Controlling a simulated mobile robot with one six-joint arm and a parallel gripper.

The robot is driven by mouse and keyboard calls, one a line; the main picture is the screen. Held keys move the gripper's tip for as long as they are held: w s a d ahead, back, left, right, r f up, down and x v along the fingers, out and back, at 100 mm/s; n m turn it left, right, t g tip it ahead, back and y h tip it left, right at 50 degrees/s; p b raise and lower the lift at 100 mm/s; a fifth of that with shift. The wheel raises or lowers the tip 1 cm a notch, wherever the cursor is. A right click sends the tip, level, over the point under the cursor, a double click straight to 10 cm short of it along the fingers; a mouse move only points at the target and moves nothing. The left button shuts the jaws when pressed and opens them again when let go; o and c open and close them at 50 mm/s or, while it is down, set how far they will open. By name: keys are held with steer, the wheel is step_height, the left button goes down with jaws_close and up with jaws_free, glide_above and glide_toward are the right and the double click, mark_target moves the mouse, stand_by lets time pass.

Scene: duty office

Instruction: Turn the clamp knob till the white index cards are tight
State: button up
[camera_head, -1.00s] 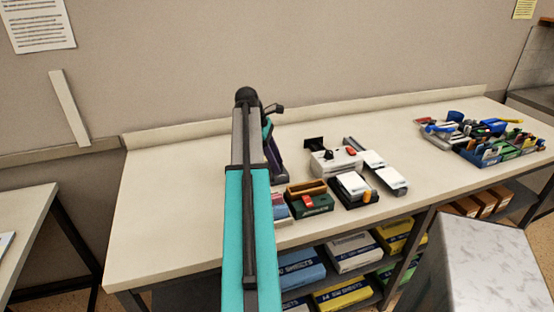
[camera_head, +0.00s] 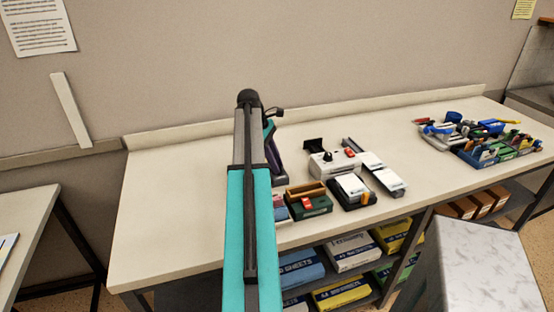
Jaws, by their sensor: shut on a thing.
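A stack of white index cards (camera_head: 352,184) lies in a black holder (camera_head: 345,203) near the front of the long bench. An orange knob-like piece (camera_head: 367,199) sits at the holder's front right corner; it is too small to tell whether it is the clamp knob or how tight the cards are. My teal and grey arm rises through the middle of the view, left of the holder.
A white device (camera_head: 335,167) with a black knob stands behind the holder, and a long white-topped unit (camera_head: 388,181) is to its right. A green box (camera_head: 310,203) is close on the left. Crowded trays (camera_head: 485,150) stand far right. The bench's left part is clear.

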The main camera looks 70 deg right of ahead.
steer(key=o, duration=1)
steer(key=shift+p+v, duration=1.65)
steer(key=shift+v, duration=5.2)
steer(key=shift+s+a+r, duration=0.1)
